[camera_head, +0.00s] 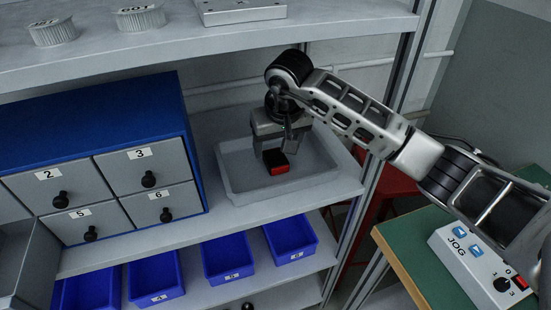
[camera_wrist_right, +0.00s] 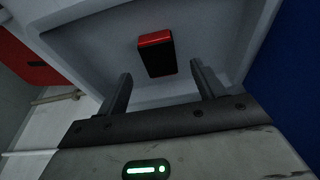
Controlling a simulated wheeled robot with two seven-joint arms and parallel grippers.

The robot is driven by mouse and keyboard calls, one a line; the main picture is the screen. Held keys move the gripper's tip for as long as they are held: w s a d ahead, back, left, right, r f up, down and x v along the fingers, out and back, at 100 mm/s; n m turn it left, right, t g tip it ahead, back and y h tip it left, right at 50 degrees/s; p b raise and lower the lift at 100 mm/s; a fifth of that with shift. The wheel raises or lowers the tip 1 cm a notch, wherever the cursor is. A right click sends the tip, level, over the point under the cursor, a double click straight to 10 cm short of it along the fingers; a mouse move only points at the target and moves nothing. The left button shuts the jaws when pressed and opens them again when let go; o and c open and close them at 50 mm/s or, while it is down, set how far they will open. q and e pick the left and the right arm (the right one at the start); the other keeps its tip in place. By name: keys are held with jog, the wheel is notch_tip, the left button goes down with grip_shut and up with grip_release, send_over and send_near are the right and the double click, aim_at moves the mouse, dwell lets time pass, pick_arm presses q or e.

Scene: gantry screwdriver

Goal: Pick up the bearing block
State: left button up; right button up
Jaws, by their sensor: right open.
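A small block with a red face and a black face (camera_head: 278,165) lies in a grey tray (camera_head: 237,187) on the middle shelf. A flat silver metal block with holes (camera_head: 240,11) sits on the top shelf. No label shows which is the bearing block. My right gripper (camera_head: 275,148) is over the tray, pointing down, open and empty. In the right wrist view its fingers (camera_wrist_right: 160,75) stand apart, and the red and black block (camera_wrist_right: 156,58) shows just beyond their tips, between their lines. My left gripper is not in view.
A blue cabinet with numbered drawers (camera_head: 188,125) stands left of the tray. Blue bins (camera_head: 228,256) line the lower shelf. A JOG control box (camera_head: 478,262) lies on a green table at right.

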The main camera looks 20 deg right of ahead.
aim_at(276, 157)
jog(key=shift+x, duration=1.85)
jog(key=c, duration=1.2)
jog(key=shift+r, duration=0.1)
